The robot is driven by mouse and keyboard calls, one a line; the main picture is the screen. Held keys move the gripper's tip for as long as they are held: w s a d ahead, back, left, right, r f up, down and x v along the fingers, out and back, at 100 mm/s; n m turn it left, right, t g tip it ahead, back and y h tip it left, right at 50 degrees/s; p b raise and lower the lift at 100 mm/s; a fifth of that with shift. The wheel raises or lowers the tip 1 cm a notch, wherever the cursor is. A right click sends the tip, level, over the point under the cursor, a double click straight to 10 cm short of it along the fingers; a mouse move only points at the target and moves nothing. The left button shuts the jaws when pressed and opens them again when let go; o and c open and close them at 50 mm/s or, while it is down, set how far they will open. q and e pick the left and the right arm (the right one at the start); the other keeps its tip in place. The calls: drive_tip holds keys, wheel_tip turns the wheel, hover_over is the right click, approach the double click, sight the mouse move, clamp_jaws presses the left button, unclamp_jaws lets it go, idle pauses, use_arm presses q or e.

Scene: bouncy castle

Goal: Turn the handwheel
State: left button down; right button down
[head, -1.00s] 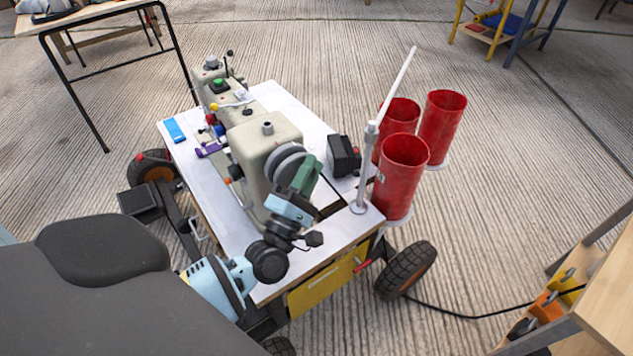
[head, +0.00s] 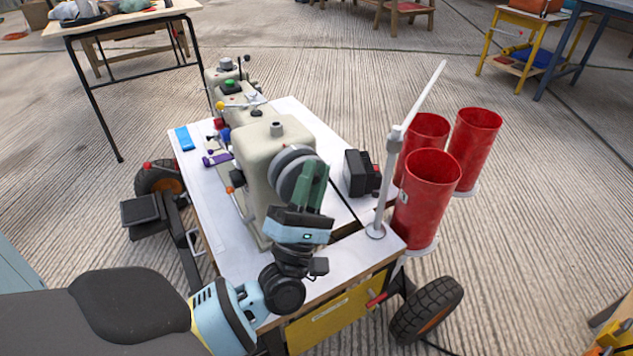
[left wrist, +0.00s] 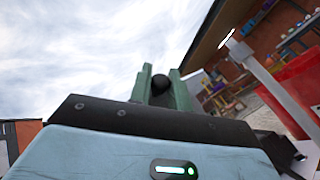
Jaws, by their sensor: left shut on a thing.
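The handwheel (head: 290,166) is a grey disc on the near end of a beige sewing-type machine (head: 258,150), which stands on a white-topped cart. My left gripper (head: 311,187) has green fingers and sits at the right side of the wheel's face, covering part of it. In the left wrist view the two green fingers (left wrist: 161,88) are closed about a dark round knob (left wrist: 160,84), seemingly the wheel's handle. The fingers point upward there, against the sky. My right gripper is not in view.
A white post (head: 393,165) with a slanted rod rises from the cart's right corner. Several red cylinders (head: 428,200) stand beside it. A dark box (head: 358,174) lies behind the wheel. Small blue and purple items (head: 217,159) lie on the cart's left.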

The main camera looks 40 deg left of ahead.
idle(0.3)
use_arm(q)
drive_tip(key=c, duration=1.3)
unclamp_jaws()
drive_tip(key=shift+f, duration=0.1)
drive_tip(key=shift+s+f, duration=0.2)
drive_tip(key=shift+f, duration=0.05)
drive_tip(key=v, duration=0.7)
drive_tip(key=shift+d, duration=0.1)
